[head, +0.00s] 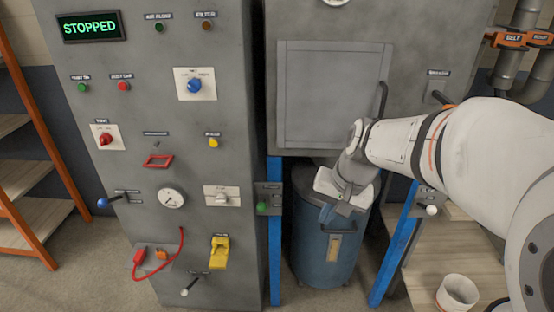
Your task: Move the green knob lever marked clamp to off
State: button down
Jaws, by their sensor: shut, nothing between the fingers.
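A small lever with a green knob (262,208) is on a grey plate (269,190) mounted at the blue post (274,250) beside the control cabinet. The plate's label is too small to read. The knob sits at the lower left of the plate. My gripper (327,213) is to the right of the green knob, apart from it, in front of the blue drum. It points downward and is shut and empty.
The grey cabinet (230,120) on the left carries a STOPPED display (91,27), several knobs, a blue-knob lever (103,202) and a white-knob lever (184,292). A blue drum (320,255) stands below the grey door panel (330,90). Another white-knob lever (432,210) is right.

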aim_at(263, 204)
jog(key=w+a+f+m+y, duration=0.1)
jog(key=w+f, duration=0.3)
jog(key=w, duration=0.7)
jog(key=w+a+f+m+y, duration=0.1)
jog(key=w+f+m+y, duration=0.2)
jog(key=w, duration=0.9)
jog(key=shift+a+f+m+t+y, duration=0.3)
jog(key=shift+a+f+m, duration=0.1)
jog(key=shift+m, duration=0.4)
jog(key=s+a+p+x, duration=0.1)
jog(key=s+x, duration=0.1)
jog(key=x, duration=1)
jog(key=shift+a, duration=0.55)
jog(key=shift+s, duration=0.1)
